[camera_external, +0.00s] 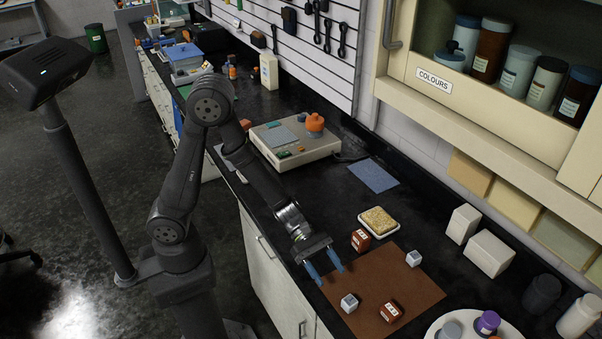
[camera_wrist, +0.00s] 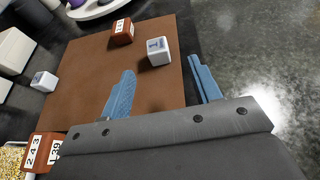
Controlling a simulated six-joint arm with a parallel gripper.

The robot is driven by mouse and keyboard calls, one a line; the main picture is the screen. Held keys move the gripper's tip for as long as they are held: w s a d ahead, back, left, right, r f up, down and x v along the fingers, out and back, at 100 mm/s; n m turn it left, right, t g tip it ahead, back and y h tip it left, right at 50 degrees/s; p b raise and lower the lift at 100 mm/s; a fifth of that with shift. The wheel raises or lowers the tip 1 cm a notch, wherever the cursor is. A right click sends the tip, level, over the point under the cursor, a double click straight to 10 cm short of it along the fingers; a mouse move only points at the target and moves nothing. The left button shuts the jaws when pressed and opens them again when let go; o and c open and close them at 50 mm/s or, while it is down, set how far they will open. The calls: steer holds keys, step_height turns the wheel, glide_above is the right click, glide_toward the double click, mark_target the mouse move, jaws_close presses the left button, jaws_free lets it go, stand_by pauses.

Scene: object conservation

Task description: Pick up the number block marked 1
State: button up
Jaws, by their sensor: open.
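A white number block (camera_wrist: 158,52) with a blue-grey face, whose mark looks like a 1, sits on the brown mat (camera_wrist: 150,95). It lies ahead of my gripper (camera_wrist: 162,68), roughly in line with the gap between the blue fingers. In the external view the block (camera_external: 349,303) is at the front of the mat (camera_external: 425,290), below and right of my gripper (camera_external: 325,276). My gripper is open and empty, above the mat's left edge. A second white block (camera_external: 413,258) is at the mat's far right; its mark is unclear in the wrist view (camera_wrist: 44,82).
A white round tray (camera_external: 432,330) holds jars at the lower right. The mat's middle is clear.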

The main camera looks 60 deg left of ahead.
mark_target(349, 299)
steer(key=x, duration=1)
steer(key=shift+w, duration=0.3)
steer(key=c, duration=1)
